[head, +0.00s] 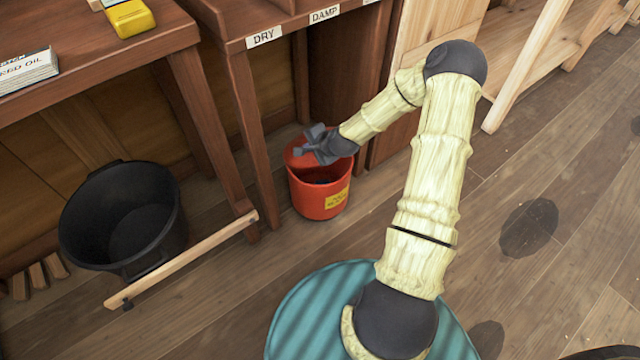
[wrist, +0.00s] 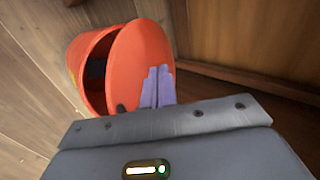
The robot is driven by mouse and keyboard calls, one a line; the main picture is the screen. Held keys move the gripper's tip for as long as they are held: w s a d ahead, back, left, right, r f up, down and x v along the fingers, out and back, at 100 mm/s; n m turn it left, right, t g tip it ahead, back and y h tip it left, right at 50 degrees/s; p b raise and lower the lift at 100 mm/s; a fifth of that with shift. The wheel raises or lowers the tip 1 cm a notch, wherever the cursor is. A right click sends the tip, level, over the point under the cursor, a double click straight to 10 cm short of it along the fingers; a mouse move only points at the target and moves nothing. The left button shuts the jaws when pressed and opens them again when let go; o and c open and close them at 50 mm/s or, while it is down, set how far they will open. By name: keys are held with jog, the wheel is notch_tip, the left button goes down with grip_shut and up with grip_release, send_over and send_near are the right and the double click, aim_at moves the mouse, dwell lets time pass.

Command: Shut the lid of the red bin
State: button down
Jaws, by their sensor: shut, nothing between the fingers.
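The red bin (head: 318,200) stands on the wooden floor beside the cabinets, with a yellow label on its front. Its red lid (head: 297,153) is raised at the back, and the dark inside of the bin shows below it. In the wrist view the lid (wrist: 136,62) is tilted partly open over the bin (wrist: 82,55), with a dark gap at the left. My gripper (head: 305,150) is at the lid, its fingers shut and empty. In the wrist view the fingertips (wrist: 158,75) overlap the lid's right edge; I cannot tell whether they touch it.
A black tub (head: 125,215) stands at left on the floor, with a wooden bar (head: 185,260) in front of it. Benches and cabinets line the back, with labels reading DRY (head: 264,37) and DAMP (head: 324,15). The floor at right is mostly clear.

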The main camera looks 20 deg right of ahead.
jog(key=shift+s+d+f+b, duration=0.1)
jog(key=shift+s+f+b, duration=0.1)
jog(key=shift+s+f, duration=0.25)
jog(key=shift+s+d+f+b, duration=0.1)
jog(key=shift+s+f+b, duration=0.1)
jog(key=shift+f, duration=0.4)
jog(key=p+v, duration=0.5)
jog(key=v, duration=0.2)
jog(key=shift+s+d, duration=0.2)
jog(key=shift+s, duration=0.35)
